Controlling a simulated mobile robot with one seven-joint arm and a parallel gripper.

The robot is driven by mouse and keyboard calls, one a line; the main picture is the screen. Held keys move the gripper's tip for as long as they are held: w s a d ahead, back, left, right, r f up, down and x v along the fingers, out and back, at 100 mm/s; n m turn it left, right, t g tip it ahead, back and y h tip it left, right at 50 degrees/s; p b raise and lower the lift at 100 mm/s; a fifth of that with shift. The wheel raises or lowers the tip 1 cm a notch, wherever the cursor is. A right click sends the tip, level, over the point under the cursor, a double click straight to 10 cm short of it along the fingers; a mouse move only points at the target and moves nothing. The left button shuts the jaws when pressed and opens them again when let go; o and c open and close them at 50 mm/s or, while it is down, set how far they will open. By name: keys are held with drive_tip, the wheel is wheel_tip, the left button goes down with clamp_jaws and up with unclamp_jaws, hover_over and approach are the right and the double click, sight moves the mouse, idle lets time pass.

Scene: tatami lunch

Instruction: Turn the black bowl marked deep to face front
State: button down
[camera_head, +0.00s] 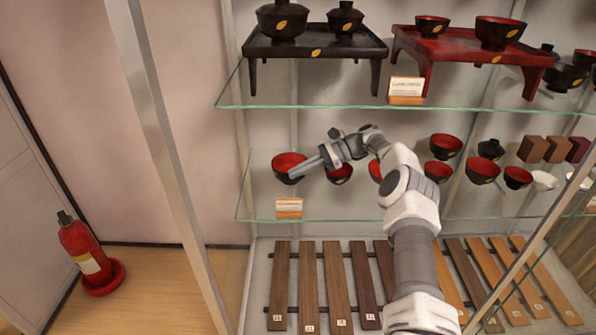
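On the middle glass shelf stands a row of bowls, black outside and red inside. The leftmost bowl (281,163) is at the shelf's left end, above a small sign (289,205) whose text is too small to read. My gripper (303,168) reaches in from the right, with its grey fingers at this bowl's right side. I cannot tell whether they touch it or how far apart they are. A second bowl (339,176) and a third bowl (375,170) are partly hidden behind my arm. No "deep" marking is legible, so I cannot tell which bowl bears it.
More bowls (483,170) and small boxes (533,149) stand right on the same shelf. Above, a black tray table (316,52) and a red one (456,48) hold lacquerware. Wooden boards (308,285) lie below. A metal post (165,140) and fire extinguisher (84,252) are left.

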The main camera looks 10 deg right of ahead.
drive_tip(key=shift+f, duration=0.25)
idle(0.4)
drive_tip(key=c, duration=1)
unclamp_jaws()
drive_tip(key=shift+r, duration=0.1)
drive_tip(key=shift+r+p, duration=1.45)
drive_tip(key=shift+r, duration=0.95)
